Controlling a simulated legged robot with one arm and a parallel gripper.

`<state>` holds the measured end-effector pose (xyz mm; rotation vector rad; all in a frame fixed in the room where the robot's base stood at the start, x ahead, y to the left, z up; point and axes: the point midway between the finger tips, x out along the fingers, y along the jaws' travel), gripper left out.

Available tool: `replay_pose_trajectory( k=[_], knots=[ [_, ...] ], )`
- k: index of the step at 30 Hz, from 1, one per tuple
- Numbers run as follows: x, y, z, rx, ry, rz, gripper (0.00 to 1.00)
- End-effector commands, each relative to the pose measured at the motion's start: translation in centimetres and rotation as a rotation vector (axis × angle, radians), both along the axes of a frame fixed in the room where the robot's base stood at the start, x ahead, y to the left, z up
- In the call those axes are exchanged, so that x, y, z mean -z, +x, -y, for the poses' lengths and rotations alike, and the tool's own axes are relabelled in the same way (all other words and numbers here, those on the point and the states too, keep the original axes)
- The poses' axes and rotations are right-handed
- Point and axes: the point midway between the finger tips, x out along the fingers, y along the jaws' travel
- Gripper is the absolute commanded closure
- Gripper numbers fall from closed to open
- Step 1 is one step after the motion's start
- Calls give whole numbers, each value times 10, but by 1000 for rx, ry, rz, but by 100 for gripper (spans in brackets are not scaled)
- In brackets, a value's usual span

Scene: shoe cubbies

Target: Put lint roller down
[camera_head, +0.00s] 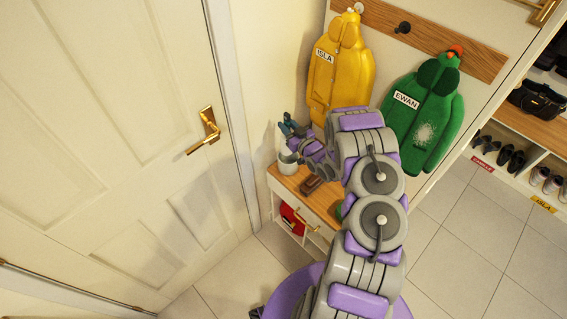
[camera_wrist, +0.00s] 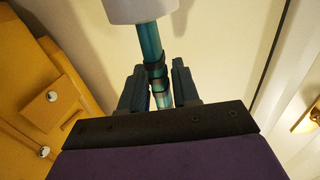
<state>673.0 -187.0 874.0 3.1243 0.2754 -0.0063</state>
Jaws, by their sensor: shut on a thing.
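My gripper (camera_head: 289,129) is over the left end of a small wood-topped cabinet (camera_head: 312,210) in the head view. In the wrist view my gripper (camera_wrist: 160,88) is shut on the teal, dark-banded handle of the lint roller (camera_wrist: 151,42). The roller's white roll (camera_wrist: 138,9) is beyond the fingertips, cut off by the top edge. In the head view a white cylinder (camera_head: 287,164), seemingly this roll, shows below the fingers at the cabinet's left end. I cannot tell whether it touches the top.
A brown object (camera_head: 311,185) lies on the cabinet top. A yellow coat (camera_head: 341,68) and a green coat (camera_head: 424,112) hang above from a wooden rail (camera_head: 440,45). A door with a brass handle (camera_head: 204,132) is left. Shoe cubbies (camera_head: 520,160) are right.

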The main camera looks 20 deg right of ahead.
Motion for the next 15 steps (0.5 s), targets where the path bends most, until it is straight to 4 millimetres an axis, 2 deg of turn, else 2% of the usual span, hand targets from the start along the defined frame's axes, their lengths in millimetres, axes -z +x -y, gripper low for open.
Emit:
replay_pose_trajectory(
  k=[5, 12, 15],
  knots=[
    [18, -4, 4, 1, 1, 1, 100],
    [58, -4, 3, 2, 3, -2, 100],
    [65, -3, 2, 1, -1, -1, 100]
  ],
)
